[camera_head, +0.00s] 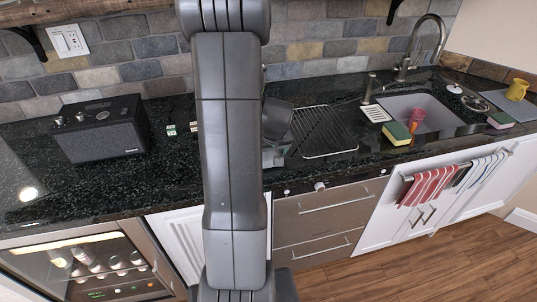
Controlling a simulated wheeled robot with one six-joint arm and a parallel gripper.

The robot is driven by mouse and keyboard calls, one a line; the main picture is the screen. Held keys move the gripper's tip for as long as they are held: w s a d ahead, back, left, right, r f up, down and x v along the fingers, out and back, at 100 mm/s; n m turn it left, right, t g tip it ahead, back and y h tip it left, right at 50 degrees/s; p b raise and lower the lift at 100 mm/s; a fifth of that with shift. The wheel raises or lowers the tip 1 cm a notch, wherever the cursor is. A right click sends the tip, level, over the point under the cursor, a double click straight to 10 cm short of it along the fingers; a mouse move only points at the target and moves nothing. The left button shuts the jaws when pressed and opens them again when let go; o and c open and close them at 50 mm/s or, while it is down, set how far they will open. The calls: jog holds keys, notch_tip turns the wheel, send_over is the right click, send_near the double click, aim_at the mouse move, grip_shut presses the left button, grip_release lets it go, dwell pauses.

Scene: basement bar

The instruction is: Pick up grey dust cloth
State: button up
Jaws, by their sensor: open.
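I cannot make out a grey dust cloth for certain on the counter (330,171). My upright arm covers the middle of the picture and hides part of the counter behind it. My gripper (273,157) shows only in part, just right of the arm, low over the counter beside the black wire rack. It is open. Its fingertips are largely hidden, and I cannot tell whether it touches anything.
A black radio (101,130) stands at left. The wire rack (324,131) lies left of the sink (425,113). A sponge (398,133), a pink cup (417,119) and a yellow mug (517,90) are at right. Towels (430,186) hang below.

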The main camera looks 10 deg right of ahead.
jog(key=c, duration=1.1)
jog(key=shift+r, duration=0.1)
jog(key=shift+c, duration=0.2)
